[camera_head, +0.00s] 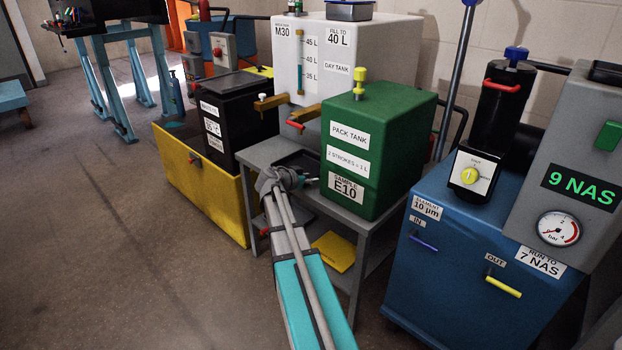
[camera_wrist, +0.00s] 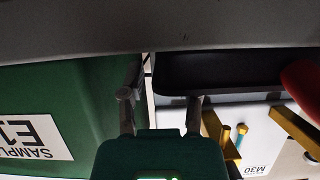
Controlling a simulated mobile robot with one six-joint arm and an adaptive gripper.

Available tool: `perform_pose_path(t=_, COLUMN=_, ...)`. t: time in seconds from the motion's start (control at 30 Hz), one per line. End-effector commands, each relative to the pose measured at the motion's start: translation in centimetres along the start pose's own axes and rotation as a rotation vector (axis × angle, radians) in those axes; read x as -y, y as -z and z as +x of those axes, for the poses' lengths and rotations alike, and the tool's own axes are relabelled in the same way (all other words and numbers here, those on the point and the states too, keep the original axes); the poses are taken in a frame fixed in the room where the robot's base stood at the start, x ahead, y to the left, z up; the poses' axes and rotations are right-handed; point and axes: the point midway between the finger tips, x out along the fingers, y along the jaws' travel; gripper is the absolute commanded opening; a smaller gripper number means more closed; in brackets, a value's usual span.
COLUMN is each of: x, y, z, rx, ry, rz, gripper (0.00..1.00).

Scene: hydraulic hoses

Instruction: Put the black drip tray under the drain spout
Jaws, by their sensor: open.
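The black drip tray (camera_head: 292,159) lies on the grey stand beside the green pack tank, in front of the white day tank. My gripper (camera_head: 309,182) is open at the tray's near side, close to the green tank. In the wrist view, my gripper's fingers (camera_wrist: 163,92) are spread, with the dark tray (camera_wrist: 235,70) beyond the right finger. Whether they touch it I cannot tell. Brass fittings (camera_head: 276,101) and a red lever (camera_head: 295,127) project from the day tank above the tray's left side. I cannot tell which is the drain spout.
The green pack tank (camera_head: 370,150) stands close on my gripper's right. A black tank (camera_head: 240,115) in a yellow bin (camera_head: 205,195) stands left of the stand. A blue cart (camera_head: 450,262) is at the right. The floor at the left (camera_head: 80,230) is clear.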

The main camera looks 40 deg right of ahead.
Motion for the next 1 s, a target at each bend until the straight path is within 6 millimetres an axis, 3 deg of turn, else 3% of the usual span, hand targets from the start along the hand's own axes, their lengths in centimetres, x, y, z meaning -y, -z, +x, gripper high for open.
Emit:
perform_pose_path(t=0.4, x=-0.1, y=0.3, z=-6.9, rx=0.0, ry=0.003, rz=-0.001, gripper=0.43)
perform_pose_path(t=0.6, x=0.0, y=0.2, z=-9.4, rx=0.001, ry=0.003, rz=-0.001, gripper=0.43)
perform_pose_path(t=1.0, x=0.0, y=0.0, z=-10.8, rx=0.0, ry=0.001, rz=0.0, gripper=0.43)
